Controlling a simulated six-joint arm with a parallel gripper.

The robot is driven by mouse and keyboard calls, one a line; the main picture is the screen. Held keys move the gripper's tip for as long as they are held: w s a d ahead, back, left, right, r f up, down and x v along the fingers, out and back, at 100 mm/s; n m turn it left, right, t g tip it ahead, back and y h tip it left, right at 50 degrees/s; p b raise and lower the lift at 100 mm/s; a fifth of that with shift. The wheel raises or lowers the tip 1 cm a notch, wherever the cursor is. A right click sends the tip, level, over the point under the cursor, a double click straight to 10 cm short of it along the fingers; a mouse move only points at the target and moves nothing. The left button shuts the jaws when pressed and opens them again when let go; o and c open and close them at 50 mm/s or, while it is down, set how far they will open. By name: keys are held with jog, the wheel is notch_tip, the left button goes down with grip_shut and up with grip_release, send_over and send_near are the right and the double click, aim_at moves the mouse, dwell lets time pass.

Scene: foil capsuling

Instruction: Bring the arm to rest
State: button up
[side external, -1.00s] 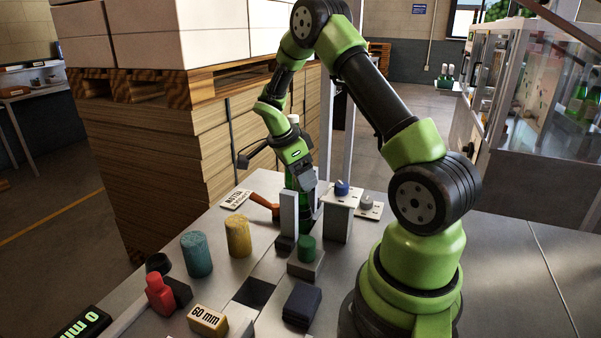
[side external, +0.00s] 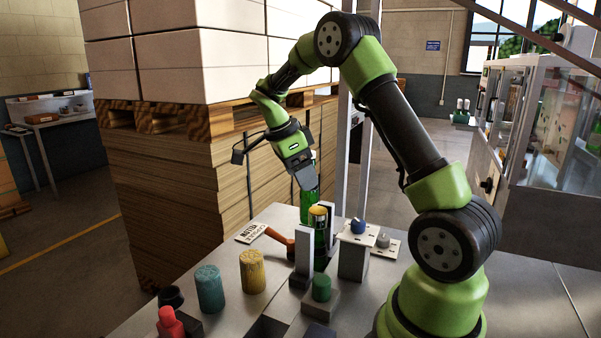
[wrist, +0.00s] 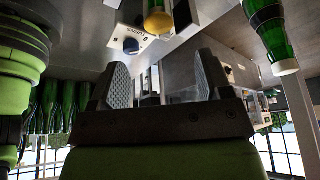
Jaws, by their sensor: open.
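My gripper (side external: 305,185) hangs tilted downward over the bench in the side view. In the wrist view my gripper (wrist: 160,80) has its two grey ribbed pads wide apart, with nothing between them. A green bottle with a yellow top (side external: 319,215) stands upright between the grey uprights of a fixture (side external: 304,250), below and slightly right of the gripper. More green glass (side external: 307,207) shows just under the fingers; I cannot tell whether it touches them. A yellow rounded top (wrist: 158,20) shows beyond the pads in the wrist view.
A blue knob (side external: 358,226) sits on a grey stand right of the fixture. Teal (side external: 209,289) and yellow (side external: 252,271) cylinders stand at the front left. An orange-handled tool (side external: 277,236) lies beside the fixture. A pallet stack (side external: 180,190) rises behind the arm.

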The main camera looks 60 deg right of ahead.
dwell(0.4)
jog(key=s+a+r+n+t+y, duration=0.1)
jog(key=s+a+r+n+t, duration=0.2)
jog(key=a+n, duration=0.4)
jog(key=s+a+r+n+t+y, duration=0.2)
jog(key=s+a+r+n+t, duration=0.1)
jog(key=s+a+n, duration=0.3)
jog(key=s+a+r+n+t+y, duration=0.2)
jog(key=s+a+r+n+t, duration=0.2)
jog(key=a+n, duration=0.5)
jog(key=shift+s+n, duration=0.2)
jog(key=shift+n, duration=0.3)
